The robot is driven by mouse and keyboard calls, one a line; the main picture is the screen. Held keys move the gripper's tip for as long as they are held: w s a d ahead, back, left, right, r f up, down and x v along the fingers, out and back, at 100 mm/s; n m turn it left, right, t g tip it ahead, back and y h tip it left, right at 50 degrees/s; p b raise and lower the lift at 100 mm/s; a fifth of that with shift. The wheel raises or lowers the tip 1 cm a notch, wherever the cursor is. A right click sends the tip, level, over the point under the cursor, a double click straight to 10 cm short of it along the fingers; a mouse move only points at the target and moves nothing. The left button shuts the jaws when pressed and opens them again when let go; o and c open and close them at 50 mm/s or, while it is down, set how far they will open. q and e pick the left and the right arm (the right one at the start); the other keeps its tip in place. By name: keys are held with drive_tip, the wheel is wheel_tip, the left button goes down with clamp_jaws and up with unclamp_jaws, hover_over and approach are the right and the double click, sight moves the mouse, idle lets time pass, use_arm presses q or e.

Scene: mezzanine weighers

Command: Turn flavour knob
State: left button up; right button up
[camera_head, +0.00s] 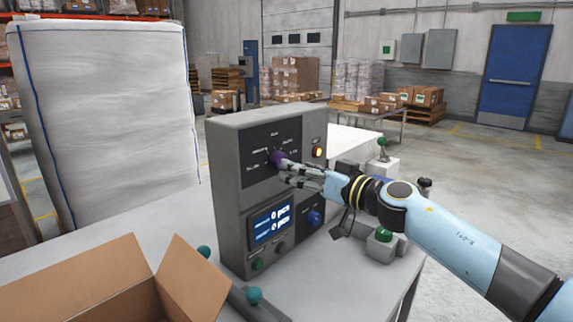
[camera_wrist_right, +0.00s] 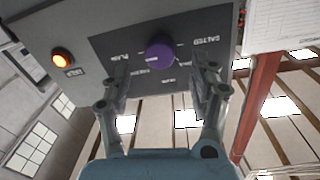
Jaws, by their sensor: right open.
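The purple flavour knob (camera_head: 277,160) sits on the dark upper panel of a grey control box (camera_head: 228,196), with labels around it. In the right wrist view the knob (camera_wrist_right: 158,51) lies between and just beyond my fingertips, near the label "SALTED". My right gripper (camera_head: 287,172) is open at the knob, its fingers pointing at the panel. In the wrist view the right gripper (camera_wrist_right: 164,75) has a finger on each side of the knob; I cannot tell whether they touch it. My left gripper is not in view.
The box also carries a lit orange lamp (camera_head: 318,152), a display (camera_head: 271,223) and a blue knob (camera_head: 314,217). An open cardboard box (camera_head: 95,275) stands at the front left on the white table (camera_head: 345,290). A tall wrapped stack (camera_head: 105,110) stands behind left.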

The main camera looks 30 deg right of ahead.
sight(279, 161)
drive_tip(key=shift+b+x, duration=0.3)
drive_tip(key=shift+x, duration=2.05)
drive_tip(key=shift+c, duration=0.4)
drive_tip(key=c, duration=1.1)
drive_tip(key=shift+o, duration=0.2)
